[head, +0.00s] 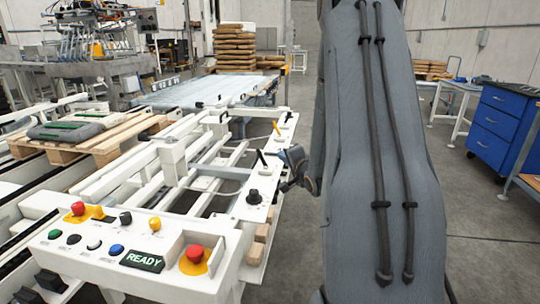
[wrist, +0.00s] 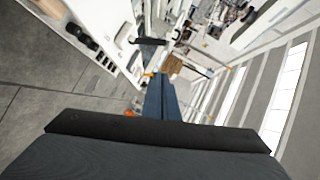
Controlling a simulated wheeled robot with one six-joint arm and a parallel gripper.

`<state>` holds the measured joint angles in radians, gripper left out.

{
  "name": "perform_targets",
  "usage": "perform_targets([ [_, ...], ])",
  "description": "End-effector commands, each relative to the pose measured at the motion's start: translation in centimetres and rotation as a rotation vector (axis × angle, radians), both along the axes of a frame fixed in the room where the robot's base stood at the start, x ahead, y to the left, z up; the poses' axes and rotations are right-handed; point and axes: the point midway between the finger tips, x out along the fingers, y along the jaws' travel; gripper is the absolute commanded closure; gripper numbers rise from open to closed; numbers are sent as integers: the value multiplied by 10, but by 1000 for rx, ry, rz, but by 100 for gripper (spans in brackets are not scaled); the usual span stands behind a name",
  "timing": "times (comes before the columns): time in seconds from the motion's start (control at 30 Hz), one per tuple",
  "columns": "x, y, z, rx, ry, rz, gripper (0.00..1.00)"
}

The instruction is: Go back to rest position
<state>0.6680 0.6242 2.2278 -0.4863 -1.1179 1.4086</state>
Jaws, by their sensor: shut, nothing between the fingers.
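My gripper (head: 288,168) is partly hidden behind my large grey arm in the head view. It is over the right edge of the white control rail (head: 257,182), close to a black lever (head: 262,157). I cannot tell whether it touches the lever. In the wrist view my gripper (wrist: 163,96) points away from the camera. It is shut, with nothing held.
The control panel (head: 130,250) at lower left carries red, black, blue and yellow buttons and a READY display. A pallet (head: 97,142) with grey sacks stands behind it. A blue drawer cabinet (head: 500,122) is at right. Open floor (head: 470,215) lies right of my arm.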

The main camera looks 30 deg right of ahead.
Motion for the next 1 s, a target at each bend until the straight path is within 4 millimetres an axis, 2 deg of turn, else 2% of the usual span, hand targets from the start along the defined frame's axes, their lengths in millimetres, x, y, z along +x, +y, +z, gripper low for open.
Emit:
perform_targets([
  [0.23,0,1,0,-4,5,2,100],
  [0.33,2,13,2,-39,54,14,100],
  [0.47,-2,48,3,-150,226,61,100],
  [0.57,-17,87,1,-267,414,136,100],
  [0.67,-42,129,0,-378,598,242,100],
  [0.77,-77,171,1,-477,773,376,100],
  [0.87,-121,213,5,-565,933,541,100],
  [1.0,-193,269,17,-660,1117,811,100],
])
